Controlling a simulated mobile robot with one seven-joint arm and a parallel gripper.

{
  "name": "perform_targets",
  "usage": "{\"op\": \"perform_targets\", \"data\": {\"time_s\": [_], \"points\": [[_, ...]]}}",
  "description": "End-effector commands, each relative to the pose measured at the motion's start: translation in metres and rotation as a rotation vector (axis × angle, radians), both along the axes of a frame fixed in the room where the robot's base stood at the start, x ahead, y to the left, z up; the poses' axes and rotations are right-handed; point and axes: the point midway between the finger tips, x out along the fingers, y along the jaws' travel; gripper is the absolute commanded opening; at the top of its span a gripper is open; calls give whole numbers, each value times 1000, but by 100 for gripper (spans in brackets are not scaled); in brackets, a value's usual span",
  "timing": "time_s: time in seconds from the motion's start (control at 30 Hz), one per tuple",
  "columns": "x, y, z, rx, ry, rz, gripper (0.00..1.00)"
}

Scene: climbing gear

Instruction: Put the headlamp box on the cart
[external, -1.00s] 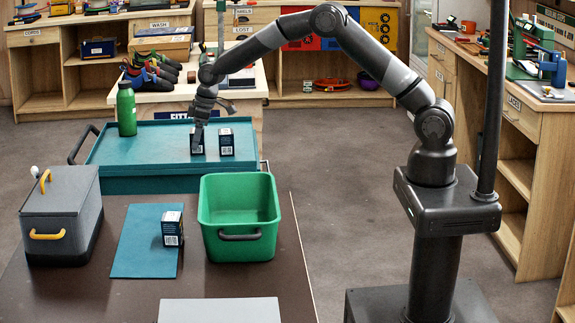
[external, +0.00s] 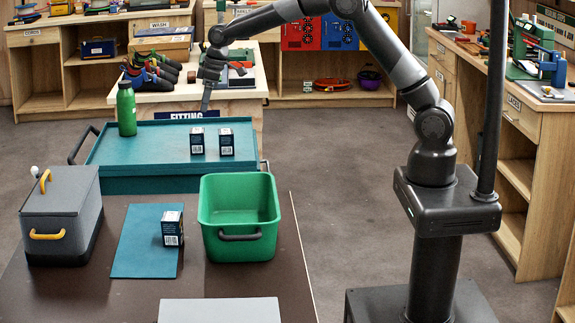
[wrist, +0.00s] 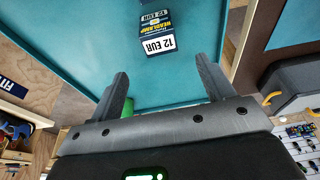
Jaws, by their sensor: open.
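Two small dark boxes stand upright side by side on the teal cart top (external: 160,141) in the external view: a left box (external: 197,141) and a right box (external: 225,142). In the wrist view a dark box (wrist: 150,28) printed "HEADLAMP" and "12 EUR" stands on the teal surface, ahead of my fingers and apart from them. I cannot tell for sure which of the two it is. My gripper (external: 206,106) is above the far side of the cart. Its two fingers are spread and empty in the wrist view (wrist: 164,80).
A green bottle (external: 126,109) stands at the cart's left. On the near table are a grey cooler (external: 62,215), a teal mat (external: 135,250) with a similar box (external: 172,229), and an empty green bin (external: 240,200). The cart's middle front is clear.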

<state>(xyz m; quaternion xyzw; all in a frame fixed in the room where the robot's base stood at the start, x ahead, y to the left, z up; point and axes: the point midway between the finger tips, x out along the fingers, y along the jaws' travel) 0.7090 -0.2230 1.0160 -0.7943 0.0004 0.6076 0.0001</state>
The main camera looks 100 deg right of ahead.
Motion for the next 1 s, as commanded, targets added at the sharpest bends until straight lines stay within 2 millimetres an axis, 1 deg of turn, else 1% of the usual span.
{"op": "perform_targets", "data": {"time_s": [0.13,0.27,0.3,0.37,0.4,0.47,0.5,0.57,0.6,0.67,0.8,0.87,1.0], "points": [[-17,22,29,-7,-15,4,74],[-48,54,64,-16,-34,7,74],[-59,63,74,-20,-40,7,74],[-77,78,88,-23,-49,7,74],[-89,87,96,-25,-55,8,74],[-107,101,108,-27,-65,7,74],[-120,109,115,-29,-71,8,74],[-140,122,124,-30,-82,7,74],[-154,130,130,-31,-89,7,74],[-174,141,136,-31,-99,6,74],[-223,165,146,-32,-124,6,74],[-245,174,149,-31,-135,5,74],[-294,192,147,-26,-160,4,74]]}}
